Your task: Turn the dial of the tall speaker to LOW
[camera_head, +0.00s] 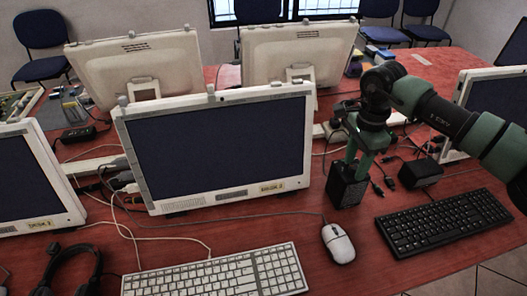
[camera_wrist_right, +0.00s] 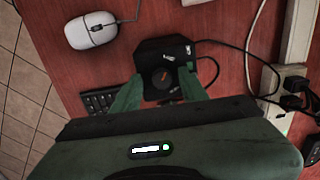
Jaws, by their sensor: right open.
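The tall speaker (camera_head: 346,186) is a black upright box right of the middle monitor. In the right wrist view I look down on its black top (camera_wrist_right: 150,47). The dial (camera_wrist_right: 163,77) there is dark and round with an orange mark that slants. Small white markings lie around it, too small to read. My right gripper (camera_head: 361,158) points down over the speaker. In the wrist view its green fingers (camera_wrist_right: 160,92) are open, one on each side of the dial. I cannot tell whether they touch it. My left gripper is not in view.
A lower black box (camera_head: 420,172) stands to the right among cables and plugs. The middle monitor (camera_head: 220,150) is close on the left. A white mouse (camera_head: 338,243) and a black keyboard (camera_head: 444,222) lie in front. Cables and a white power strip (camera_wrist_right: 295,35) run beside the speaker.

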